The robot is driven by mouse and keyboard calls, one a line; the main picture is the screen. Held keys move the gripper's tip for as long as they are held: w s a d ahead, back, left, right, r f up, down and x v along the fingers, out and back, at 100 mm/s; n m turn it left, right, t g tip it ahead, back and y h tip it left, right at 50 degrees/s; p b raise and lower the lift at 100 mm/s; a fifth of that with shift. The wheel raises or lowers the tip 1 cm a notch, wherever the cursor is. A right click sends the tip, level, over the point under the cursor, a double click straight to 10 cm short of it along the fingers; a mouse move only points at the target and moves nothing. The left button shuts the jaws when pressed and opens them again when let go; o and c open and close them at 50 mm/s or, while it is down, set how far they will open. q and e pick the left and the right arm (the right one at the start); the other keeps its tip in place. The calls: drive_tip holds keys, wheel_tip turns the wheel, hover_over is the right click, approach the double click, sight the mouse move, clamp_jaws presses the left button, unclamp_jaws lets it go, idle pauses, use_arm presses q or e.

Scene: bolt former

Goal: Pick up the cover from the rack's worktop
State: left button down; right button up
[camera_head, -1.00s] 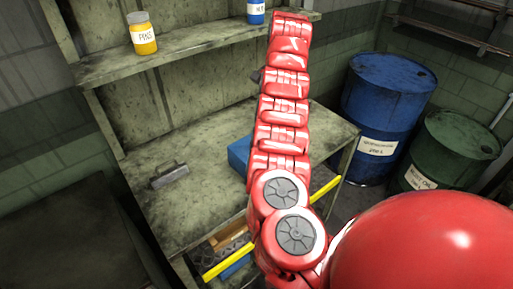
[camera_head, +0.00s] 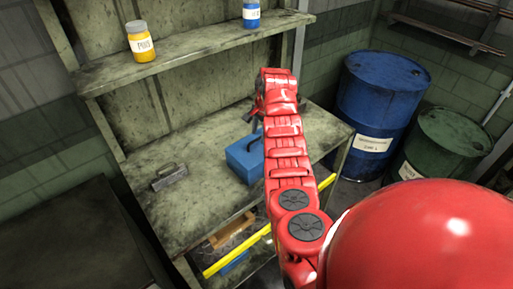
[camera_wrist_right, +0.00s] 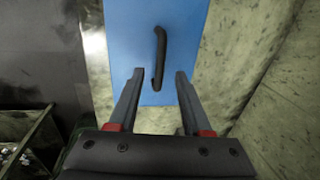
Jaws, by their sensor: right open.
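The blue box-shaped cover (camera_head: 243,163) with a black bar handle on top sits on the rack's worktop (camera_head: 205,205), partly hidden by my right arm in the head view. In the right wrist view the blue cover (camera_wrist_right: 197,40) lies in front of my right gripper (camera_wrist_right: 159,75). Its black handle (camera_wrist_right: 159,48) shows between and beyond the two fingertips. The right gripper is open, with nothing held. In the head view the right gripper (camera_head: 252,117) is small and partly hidden, above and behind the cover. My left gripper is not in view.
A grey metal block with a handle (camera_head: 169,177) lies on the worktop's left part. A shelf (camera_head: 195,57) above holds a yellow jar (camera_head: 141,42) and a blue jar (camera_head: 251,14). Blue (camera_head: 378,105) and green (camera_head: 440,145) drums stand right. A yellow bar (camera_head: 238,250) runs along the rack's front.

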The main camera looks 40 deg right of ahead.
wheel_tip(320, 180, down, 2)
drive_tip(key=shift+w+f, duration=0.1)
drive_tip(key=shift+w, duration=0.05)
clamp_jaws()
idle(1.3)
